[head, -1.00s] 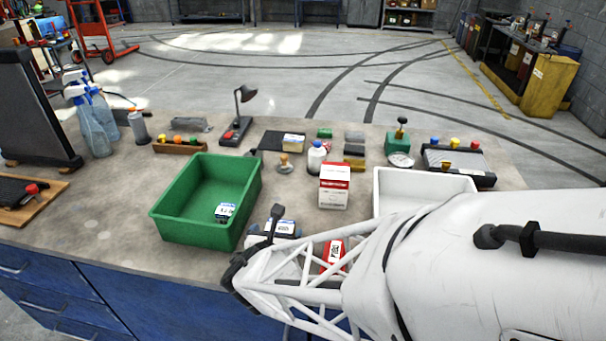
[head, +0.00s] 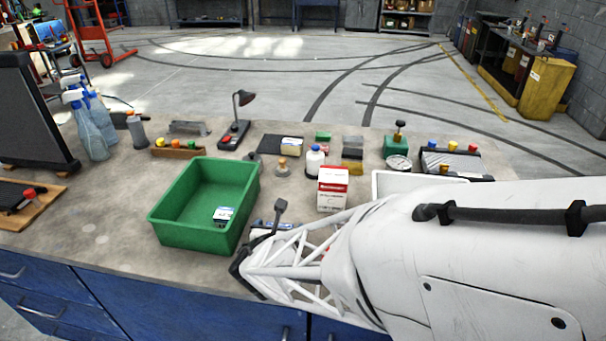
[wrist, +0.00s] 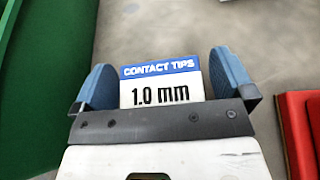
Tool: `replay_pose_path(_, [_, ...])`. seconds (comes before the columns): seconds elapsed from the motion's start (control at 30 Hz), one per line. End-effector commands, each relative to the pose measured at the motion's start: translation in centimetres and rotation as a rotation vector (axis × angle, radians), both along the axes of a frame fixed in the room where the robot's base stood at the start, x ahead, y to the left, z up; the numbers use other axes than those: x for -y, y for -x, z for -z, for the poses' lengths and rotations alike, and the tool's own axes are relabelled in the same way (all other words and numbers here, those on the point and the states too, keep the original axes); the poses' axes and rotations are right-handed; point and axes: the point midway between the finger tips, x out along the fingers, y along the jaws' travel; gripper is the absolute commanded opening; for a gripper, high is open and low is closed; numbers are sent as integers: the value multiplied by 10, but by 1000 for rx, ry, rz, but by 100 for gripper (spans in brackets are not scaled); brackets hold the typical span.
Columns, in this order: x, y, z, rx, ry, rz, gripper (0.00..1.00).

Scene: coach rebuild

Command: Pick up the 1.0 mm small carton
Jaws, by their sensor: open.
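The 1.0 mm small carton (wrist: 161,86) shows a white label with a blue "CONTACT TIPS" band in the wrist view. It lies between the two blue fingertips of my gripper (wrist: 163,82), which is open around it, with a narrow gap at the right fingertip. The carton's lower part is hidden behind the gripper body.
The green bin (head: 163,229) stands close on the left, with a labelled carton (head: 222,216) inside. A red object (wrist: 301,128) lies close on the right. A red-and-white box (head: 332,190) stands behind, with a white bin (head: 408,178) to its right.

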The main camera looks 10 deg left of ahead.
Motion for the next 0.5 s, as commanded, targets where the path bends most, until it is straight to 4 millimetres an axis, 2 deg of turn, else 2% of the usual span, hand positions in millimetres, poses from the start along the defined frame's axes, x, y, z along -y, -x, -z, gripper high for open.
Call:
replay_pose_path(0.2, [0,0,0,0,0,0,100])
replay_pose_path(0.27, [0,0,0,0,0,0,92])
replay_pose_path(0.5, [0,0,0,0,0,0,56])
